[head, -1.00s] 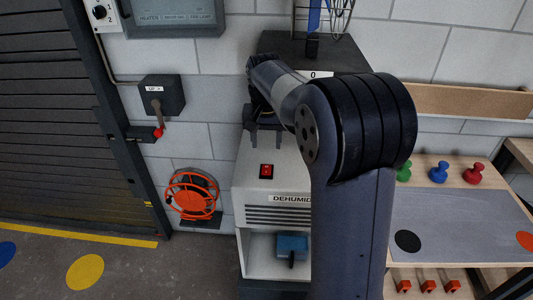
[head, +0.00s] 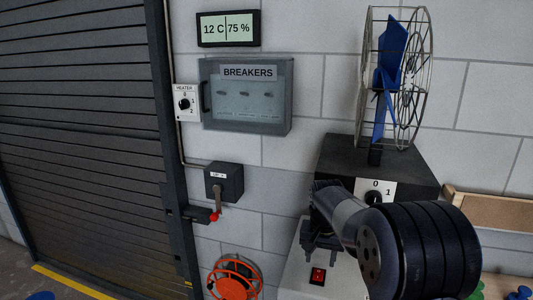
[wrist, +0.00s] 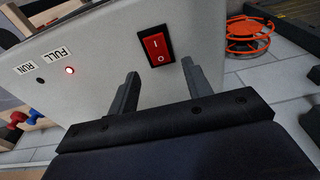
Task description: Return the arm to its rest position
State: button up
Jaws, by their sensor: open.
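My gripper (head: 321,250) is open and empty, pointing down beside the white dehumidifier's (head: 290,283) front, near its red rocker switch (head: 317,276). In the wrist view the two fingers (wrist: 160,82) stand apart, with the switch (wrist: 157,47) between and just beyond their tips. I see no contact with the switch. My arm is bent, with its dark elbow low at the right of the head view.
A caged blue fan (head: 392,75) on a dark box (head: 335,160) stands behind my arm. A breaker cabinet (head: 247,98), a lever switch (head: 223,183) and an orange reel (head: 233,280) are on the left. Coloured knobs (wrist: 18,119) show at the wrist view's left.

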aim_at(319, 272)
jog(key=f, duration=0.4)
jog(key=shift+w+d+f, duration=0.1)
jog(key=shift+w+f, duration=0.2)
jog(key=shift+f, duration=0.1)
jog(key=shift+b, duration=0.55)
jog(key=shift+s+r+t+b, duration=0.15)
jog(key=shift+r+t+b, duration=0.05)
jog(key=shift+t+b, duration=0.2)
jog(key=shift+r, duration=0.1)
jog(key=shift+r+p, duration=0.1)
jog(key=shift+p, duration=0.4)
